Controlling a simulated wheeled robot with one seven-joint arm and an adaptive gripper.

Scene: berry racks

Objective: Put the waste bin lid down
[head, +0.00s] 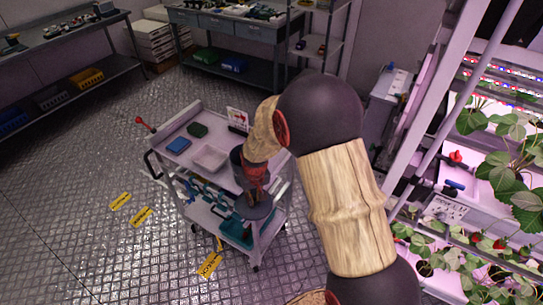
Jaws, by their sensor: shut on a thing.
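My gripper (253,196) points down over the front right end of a grey trolley (185,172). It is shut on a dark, round, flat piece, which looks like the waste bin lid (259,212). The lid is roughly level, close to the trolley's right end. I cannot tell whether it touches anything below. The gripper covers part of the lid's top and my wrist hides some of the trolley top. I cannot make out an open waste bin for certain.
The trolley's top holds a blue box (178,146), a green box (197,130) and a pale tray (210,158). Yellow floor signs (210,265) lie in front. Plant racks (470,220) stand close on the right. The metal floor at left is clear.

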